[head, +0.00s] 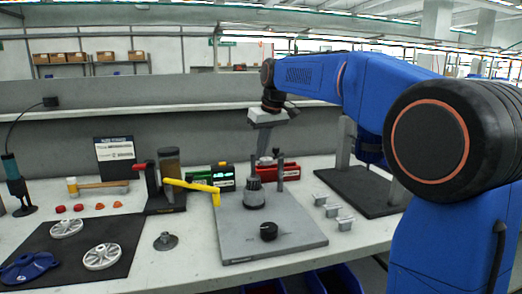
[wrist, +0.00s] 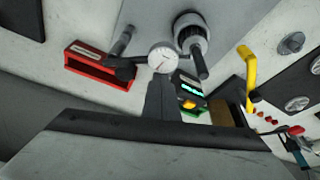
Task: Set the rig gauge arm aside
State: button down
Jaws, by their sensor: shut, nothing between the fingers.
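The rig's gauge shows in the wrist view as a round white dial (wrist: 162,58) with a dark arm (wrist: 121,70) reaching left from it beside a short grey post (wrist: 123,40). In the head view the post (head: 281,172) stands on the grey rig plate (head: 235,240), behind a ribbed dark cylinder (head: 254,194). My gripper (head: 262,152) points down above the back of the rig. Its fingers (wrist: 162,82) are shut and empty, with the tips close to the dial in the wrist view. I cannot tell whether they touch it.
A red bin (head: 291,174) and a green-fronted box (head: 223,178) stand behind the rig. Small metal blocks (head: 333,211) sit to the right. A black mat (head: 120,232) with wheels lies at left.

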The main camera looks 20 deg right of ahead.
aim_at(267, 160)
jog(key=s+n, duration=0.1)
jog(key=s+d+n+y, duration=0.1)
jog(key=n, duration=0.1)
jog(key=shift+s+d+g, duration=0.1)
jog(key=shift+g, duration=0.2)
jog(key=s+d+n, duration=0.1)
jog(key=n, duration=0.1)
jog(key=s+d+n+g, duration=0.1)
jog(key=n, duration=0.1)
jog(key=shift+n+y, duration=0.4)
jog(key=shift+s+d, duration=0.25)
jog(key=shift+d, duration=0.25)
jog(key=shift+s+d, duration=0.25)
jog(key=shift+d, duration=0.2)
jog(key=a, duration=0.1)
jog(key=w+a, duration=0.1)
jog(key=a, duration=0.1)
jog(key=shift+a, duration=0.3)
jog(key=w+v, duration=0.1)
jog(key=v, duration=0.8)
jog(key=shift+d+r, duration=0.2)
jog(key=shift+r, duration=0.3)
